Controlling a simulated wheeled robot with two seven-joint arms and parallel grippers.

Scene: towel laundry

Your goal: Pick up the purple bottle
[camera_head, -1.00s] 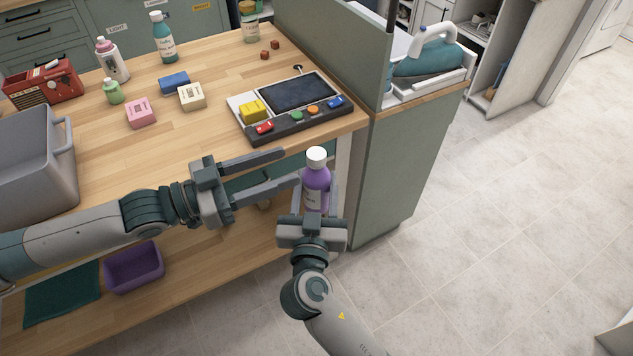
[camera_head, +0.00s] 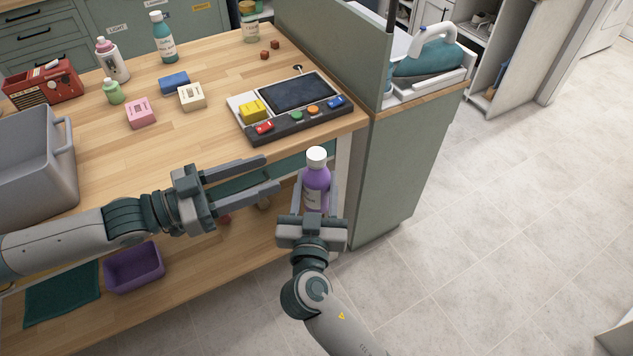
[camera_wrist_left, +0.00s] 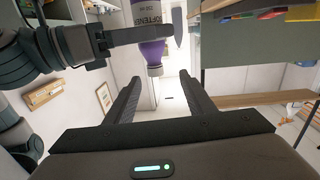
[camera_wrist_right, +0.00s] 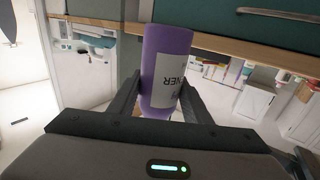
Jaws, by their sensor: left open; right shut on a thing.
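The purple bottle (camera_head: 316,181) has a white cap and a pale label. It is upright, held in my right gripper (camera_head: 313,200) in front of the table's front edge. In the right wrist view the bottle (camera_wrist_right: 166,75) stands between the two fingers (camera_wrist_right: 160,105). My left gripper (camera_head: 272,178) is open and empty, left of the bottle and apart from it. In the left wrist view the bottle (camera_wrist_left: 150,48) shows beyond the open fingers (camera_wrist_left: 150,90), with part of my right gripper across it.
The wooden table (camera_head: 195,133) holds a grey bin (camera_head: 65,135), a button console (camera_head: 290,129), small boxes and several bottles. A purple basket (camera_head: 133,268) sits on the lower shelf. A green partition (camera_head: 400,165) stands right of the bottle. The floor at right is clear.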

